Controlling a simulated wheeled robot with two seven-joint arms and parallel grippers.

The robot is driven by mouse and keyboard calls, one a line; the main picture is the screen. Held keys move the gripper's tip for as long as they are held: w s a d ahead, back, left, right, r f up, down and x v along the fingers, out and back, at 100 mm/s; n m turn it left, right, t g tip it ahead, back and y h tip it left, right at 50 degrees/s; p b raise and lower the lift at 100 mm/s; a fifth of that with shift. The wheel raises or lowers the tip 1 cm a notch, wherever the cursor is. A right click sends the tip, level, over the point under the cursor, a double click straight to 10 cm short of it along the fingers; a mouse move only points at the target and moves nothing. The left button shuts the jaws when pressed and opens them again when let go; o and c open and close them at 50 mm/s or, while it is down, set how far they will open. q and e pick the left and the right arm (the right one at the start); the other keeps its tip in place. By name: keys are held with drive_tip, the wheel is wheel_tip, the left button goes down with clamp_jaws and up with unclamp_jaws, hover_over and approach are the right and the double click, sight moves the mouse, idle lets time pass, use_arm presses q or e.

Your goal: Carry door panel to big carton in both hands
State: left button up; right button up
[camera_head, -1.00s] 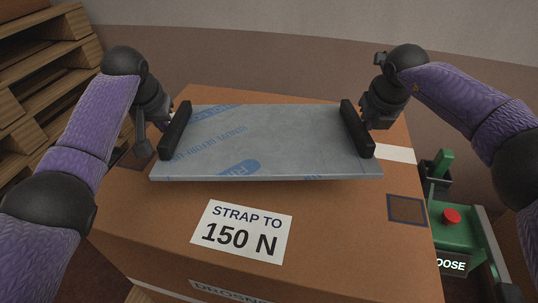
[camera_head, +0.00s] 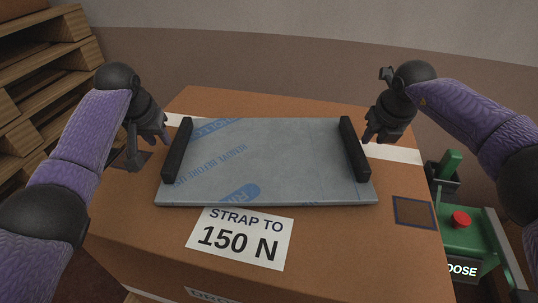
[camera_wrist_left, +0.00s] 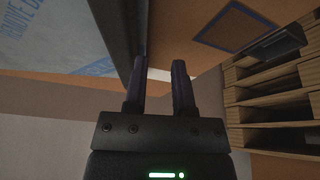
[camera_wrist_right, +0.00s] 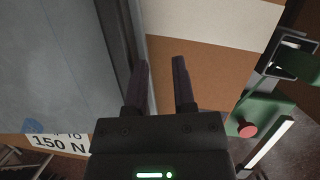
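The door panel (camera_head: 270,165) is a flat grey board with blue printed film and a black bar along each short side. It lies on top of the big carton (camera_head: 330,245) and overlaps the top of a white "STRAP TO 150 N" label. My left gripper (camera_head: 164,138) is just outside the panel's left bar; its two fingers are apart with nothing between them in the left wrist view (camera_wrist_left: 160,75). My right gripper (camera_head: 368,138) is just outside the right bar; its fingers are also apart and empty in the right wrist view (camera_wrist_right: 160,75).
Wooden pallets (camera_head: 40,90) are stacked at the left. A green device with a red button (camera_head: 460,219) stands at the right beside the carton. A white strip (camera_head: 400,155) runs across the carton top behind the panel.

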drive_tip(key=shift+r, duration=0.1)
use_arm(q)
drive_tip(key=v, duration=1.2)
use_arm(e)
drive_tip(key=v, duration=1.1)
drive_tip(key=shift+s+r, duration=0.2)
drive_tip(key=shift+r, duration=0.15)
